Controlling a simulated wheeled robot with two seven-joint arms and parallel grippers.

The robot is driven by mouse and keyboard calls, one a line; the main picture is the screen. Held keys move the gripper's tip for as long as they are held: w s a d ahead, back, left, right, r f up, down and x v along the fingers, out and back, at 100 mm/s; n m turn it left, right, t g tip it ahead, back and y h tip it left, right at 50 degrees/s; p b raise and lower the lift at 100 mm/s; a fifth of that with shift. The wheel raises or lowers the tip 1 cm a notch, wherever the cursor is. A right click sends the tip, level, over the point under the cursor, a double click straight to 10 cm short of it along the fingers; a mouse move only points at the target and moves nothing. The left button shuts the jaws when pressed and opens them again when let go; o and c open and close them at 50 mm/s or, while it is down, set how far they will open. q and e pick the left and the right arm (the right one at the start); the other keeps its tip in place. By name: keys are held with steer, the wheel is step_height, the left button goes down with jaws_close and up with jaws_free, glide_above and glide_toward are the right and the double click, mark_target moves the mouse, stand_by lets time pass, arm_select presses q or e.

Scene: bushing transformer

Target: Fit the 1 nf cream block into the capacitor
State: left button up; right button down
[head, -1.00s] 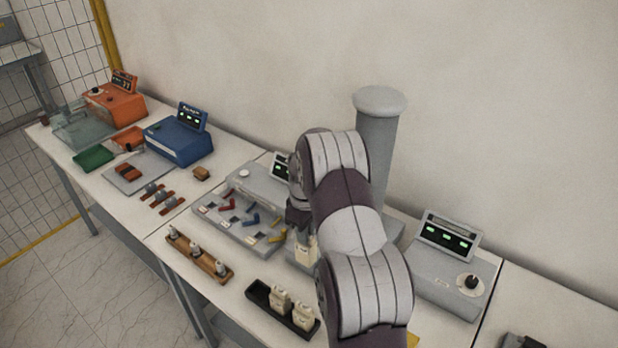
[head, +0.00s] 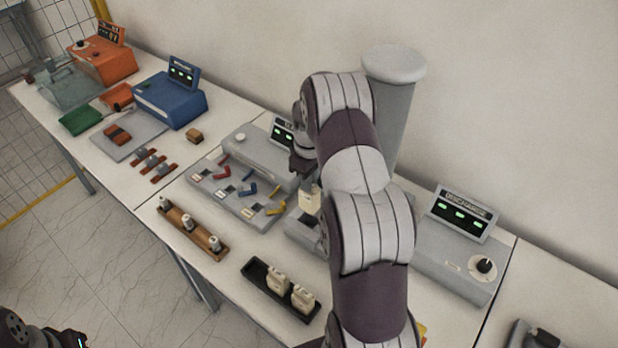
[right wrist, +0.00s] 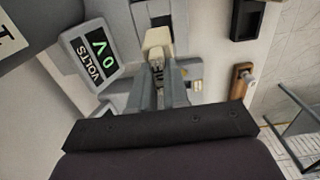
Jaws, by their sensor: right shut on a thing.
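My right gripper (head: 306,180) is shut on a cream block (head: 309,201), which hangs below the jaws. The block's label cannot be read. In the right wrist view the jaws (right wrist: 158,72) grip the block (right wrist: 157,40). The capacitor appears to be the grey unit (head: 299,228) with the tall grey column, largely hidden behind my right arm. The block is at this unit; whether it is above or in a slot I cannot tell. A dark part of my left arm shows at the bottom left edge; its jaws cannot be made out.
A black tray (head: 254,284) holds two more cream blocks (head: 290,288). A wooden rack (head: 180,218) and a grey switch panel (head: 207,197) lie to the left. A grey discharge unit (head: 452,265) stands to the right. The tall column (head: 394,105) rises beside my arm.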

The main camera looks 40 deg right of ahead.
mark_target(309, 205)
steer(key=f, duration=0.1)
steer(key=f+b, duration=0.1)
steer(key=s+a+f+b, duration=0.1)
steer(key=shift+w+d+f, duration=0.3)
steer(key=shift+d, duration=0.05)
arm_select(q)
steer(key=shift+s+a+f, duration=0.2)
steer(key=shift+s+f, duration=0.05)
steer(key=shift+f, duration=0.3)
steer(key=shift+s+a+f, duration=0.2)
steer(key=shift+f, duration=0.35)
arm_select(e)
steer(key=shift+s+a+r, duration=0.15)
steer(key=shift+s+r, duration=0.05)
arm_select(q)
steer(key=shift+w+d, duration=0.15)
arm_select(e)
steer(key=shift+w+f, duration=0.15)
arm_select(q)
steer(key=shift+f+b, duration=1.8)
steer(key=shift+f, duration=0.15)
arm_select(e)
steer(key=shift+f, duration=3)
steer(key=c, duration=1)
jaws_free()
steer(key=shift+c, duration=0.2)
